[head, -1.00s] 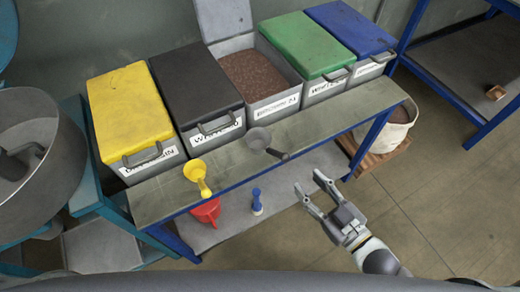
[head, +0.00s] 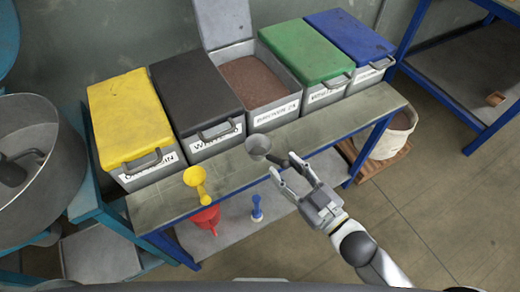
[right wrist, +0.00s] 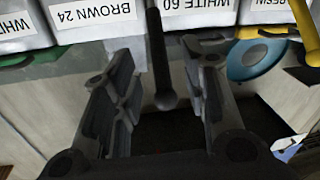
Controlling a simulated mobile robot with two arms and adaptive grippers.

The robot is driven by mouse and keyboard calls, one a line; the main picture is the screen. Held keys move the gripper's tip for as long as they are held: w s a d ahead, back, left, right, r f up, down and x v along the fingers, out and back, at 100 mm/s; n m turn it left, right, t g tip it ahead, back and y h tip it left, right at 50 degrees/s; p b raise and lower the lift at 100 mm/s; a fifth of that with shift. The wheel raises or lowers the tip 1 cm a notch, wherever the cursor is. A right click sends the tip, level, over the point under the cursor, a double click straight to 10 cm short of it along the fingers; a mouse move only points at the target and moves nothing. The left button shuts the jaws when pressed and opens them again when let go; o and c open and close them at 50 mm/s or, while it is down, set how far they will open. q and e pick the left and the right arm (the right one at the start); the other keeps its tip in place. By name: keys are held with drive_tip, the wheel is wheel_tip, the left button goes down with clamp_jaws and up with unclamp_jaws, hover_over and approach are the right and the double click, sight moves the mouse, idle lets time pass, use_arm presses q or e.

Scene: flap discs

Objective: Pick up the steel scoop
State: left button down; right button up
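The steel scoop (head: 258,144) is a grey cup with a dark handle, at the front edge of the bench (head: 330,129) below the open bin. Its handle points right, toward my right gripper (head: 281,164). The right gripper is open at the handle. In the right wrist view, the dark handle (right wrist: 159,65) comes down between the two spread fingers (right wrist: 160,85), with a gap on each side. The scoop's cup is not clear in that view. My left gripper is not in view.
A yellow scoop (head: 196,180) is at the bench's left front. Behind stand bins with yellow (head: 130,115), black, green and blue lids, and an open bin of brown grain (head: 247,80). A red funnel (head: 206,216) and a blue-handled brush (head: 257,208) are on the lower shelf.

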sight(277, 161)
drive_tip(key=x, duration=0.4)
drive_tip(key=shift+f, duration=0.15)
clamp_jaws()
